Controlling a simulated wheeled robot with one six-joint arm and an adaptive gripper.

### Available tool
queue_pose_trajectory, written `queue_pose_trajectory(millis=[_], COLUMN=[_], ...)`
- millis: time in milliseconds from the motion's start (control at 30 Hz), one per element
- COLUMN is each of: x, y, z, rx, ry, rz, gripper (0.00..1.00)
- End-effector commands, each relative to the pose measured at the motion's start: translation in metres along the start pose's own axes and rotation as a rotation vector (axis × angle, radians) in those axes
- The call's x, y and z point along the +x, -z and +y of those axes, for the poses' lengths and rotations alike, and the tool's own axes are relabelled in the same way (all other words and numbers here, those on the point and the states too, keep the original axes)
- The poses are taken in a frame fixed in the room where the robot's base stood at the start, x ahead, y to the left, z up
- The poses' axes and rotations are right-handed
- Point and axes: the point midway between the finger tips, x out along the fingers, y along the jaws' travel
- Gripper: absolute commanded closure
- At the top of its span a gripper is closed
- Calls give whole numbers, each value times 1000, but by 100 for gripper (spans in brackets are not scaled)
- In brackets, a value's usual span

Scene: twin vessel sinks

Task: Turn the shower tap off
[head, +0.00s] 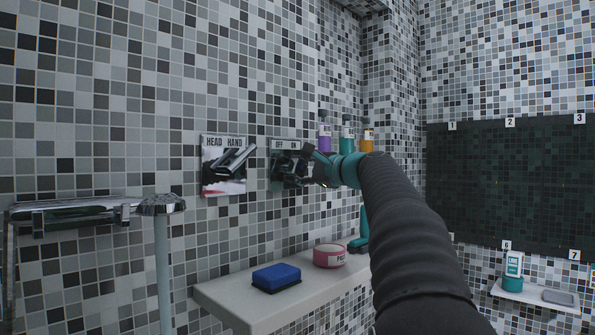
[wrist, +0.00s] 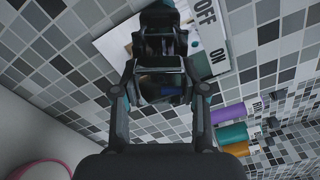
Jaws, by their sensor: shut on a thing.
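The shower tap has a square plate (head: 281,145) on the tiled wall, lettered OFF on the left and ON on the right. The plate also shows tilted in the wrist view (wrist: 215,52). My gripper (head: 308,167) is at the plate, on its right side. In the wrist view my gripper (wrist: 160,62) is shut on the tap's dark, shiny handle (wrist: 160,85). The fingers hide much of the handle, so I cannot tell exactly which label it points to.
Left of the tap is a HEAD/HAND selector (head: 225,165) with a chrome lever. Below, a shelf (head: 222,298) holds a blue sponge (head: 276,277) and a pink tub (head: 329,256). Several coloured bottles (head: 325,140) stand behind my gripper. A chrome shower fitting (head: 75,208) is at left.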

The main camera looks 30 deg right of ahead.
Motion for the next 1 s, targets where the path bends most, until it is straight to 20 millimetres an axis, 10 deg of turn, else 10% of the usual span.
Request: queue_pose_trajectory(millis=[400, 833, 867, 1000], x=[0, 0, 0, 0], y=[1, 0, 0, 0], z=[1, -1, -1, -1], rx=[-408, -467, -466, -465], ry=[3, 1, 1, 1], rz=[0, 1, 1, 1], gripper=[92, 92, 50, 31])
